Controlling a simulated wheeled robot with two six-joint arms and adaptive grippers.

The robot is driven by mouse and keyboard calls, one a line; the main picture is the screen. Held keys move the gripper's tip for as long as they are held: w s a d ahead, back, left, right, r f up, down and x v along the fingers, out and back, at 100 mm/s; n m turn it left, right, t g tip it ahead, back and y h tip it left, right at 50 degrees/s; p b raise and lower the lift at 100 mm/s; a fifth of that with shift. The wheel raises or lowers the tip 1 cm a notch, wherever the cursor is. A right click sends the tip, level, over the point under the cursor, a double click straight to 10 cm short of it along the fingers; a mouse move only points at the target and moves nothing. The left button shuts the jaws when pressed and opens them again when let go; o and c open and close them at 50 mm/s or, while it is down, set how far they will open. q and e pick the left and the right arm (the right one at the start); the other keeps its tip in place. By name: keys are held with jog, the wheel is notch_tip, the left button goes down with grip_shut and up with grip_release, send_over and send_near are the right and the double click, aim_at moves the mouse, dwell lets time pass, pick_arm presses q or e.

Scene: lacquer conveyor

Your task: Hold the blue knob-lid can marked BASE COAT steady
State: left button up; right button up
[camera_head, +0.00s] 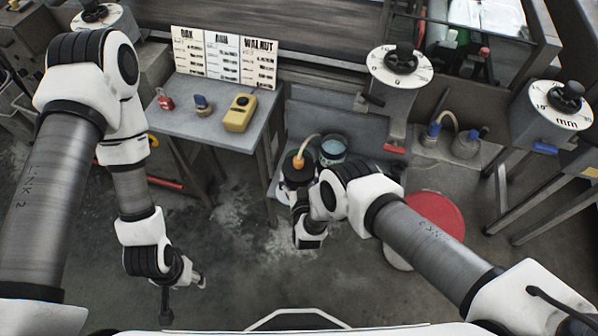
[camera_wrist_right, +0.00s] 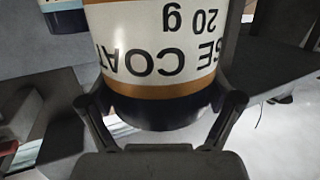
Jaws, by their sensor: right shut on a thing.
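The BASE COAT can (camera_wrist_right: 160,45) fills the middle of the right wrist view. It has a white label with black letters, upside down in the picture, orange-brown bands and a dark blue end. My right gripper (camera_wrist_right: 161,104) is shut on it, one finger on each side. The can's knob does not show in this view. In the head view my right arm reaches down to a dark can (camera_head: 296,172) below an orange-tipped hose, and the arm hides part of that spot. My left gripper (camera_head: 188,282) hangs low at the left, away from the cans; its jaw opening is unclear.
A turquoise-topped can (camera_head: 334,147) stands beside the dark can. A table (camera_head: 205,128) at the left holds a yellow device (camera_head: 240,113) and small items. Dial stations (camera_head: 399,66) stand behind.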

jog(key=shift+w, duration=0.15)
jog(key=w+f+b, duration=0.2)
jog(key=w+b, duration=0.4)
jog(key=b, duration=0.1)
jog(key=shift+w, duration=0.3)
jog(key=shift+w+d+f+b, duration=0.1)
jog(key=shift+w+f+b, duration=0.2)
jog(key=shift+w+b, duration=0.55)
jog(key=shift+w+d+f+b, duration=0.1)
jog(key=shift+w+f+b, duration=0.2)
jog(key=shift+w+b, duration=1.05)
jog(key=shift+b, duration=0.15)
jog(key=w+b, duration=0.2)
jog(key=b, duration=0.1)
jog(key=w+f+b, duration=0.1)
jog(key=w+b, duration=0.1)
jog(key=shift+w+b, duration=0.4)
